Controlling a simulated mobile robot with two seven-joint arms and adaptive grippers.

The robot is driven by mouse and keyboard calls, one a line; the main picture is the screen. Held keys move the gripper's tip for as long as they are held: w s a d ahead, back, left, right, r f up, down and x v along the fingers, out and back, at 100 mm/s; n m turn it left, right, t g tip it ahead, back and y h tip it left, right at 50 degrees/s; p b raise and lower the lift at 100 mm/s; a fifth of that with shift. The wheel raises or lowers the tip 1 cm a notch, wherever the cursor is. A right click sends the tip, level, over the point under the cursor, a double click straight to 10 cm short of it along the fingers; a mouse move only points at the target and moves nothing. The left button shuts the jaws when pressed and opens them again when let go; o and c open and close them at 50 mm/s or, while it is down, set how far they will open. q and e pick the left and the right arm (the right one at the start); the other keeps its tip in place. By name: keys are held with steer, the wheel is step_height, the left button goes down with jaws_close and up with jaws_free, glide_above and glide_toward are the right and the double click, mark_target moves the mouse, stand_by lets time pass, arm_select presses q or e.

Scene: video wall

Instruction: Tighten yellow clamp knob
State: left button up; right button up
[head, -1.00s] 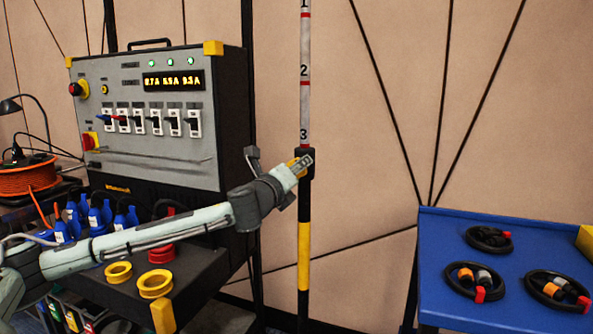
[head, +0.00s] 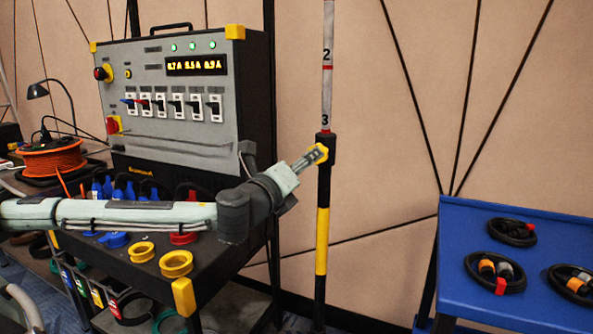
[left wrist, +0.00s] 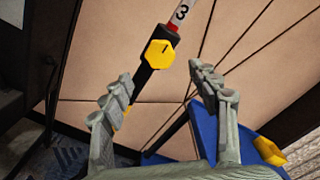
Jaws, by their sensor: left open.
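The yellow clamp knob (head: 320,153) sits on the black clamp collar (head: 326,146) of an upright pole with a red-and-white numbered scale. In the left wrist view the knob (left wrist: 159,54) faces me, with a dark line on its face. My left gripper (head: 309,158) is at the knob's left in the head view, its fingers pointing at it and partly overlapping it. The knob appears beyond the fingertips; contact cannot be told. My right gripper is not in view.
A grey power box (head: 180,95) with switches stands at left on a black table carrying yellow rings (head: 176,263) and blue connectors. A blue table (head: 460,255) with coiled cables (head: 500,272) stands at right. The wall behind the pole has dark slanting lines.

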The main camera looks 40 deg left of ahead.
arm_select(q)
steer(key=shift+v, duration=1.45)
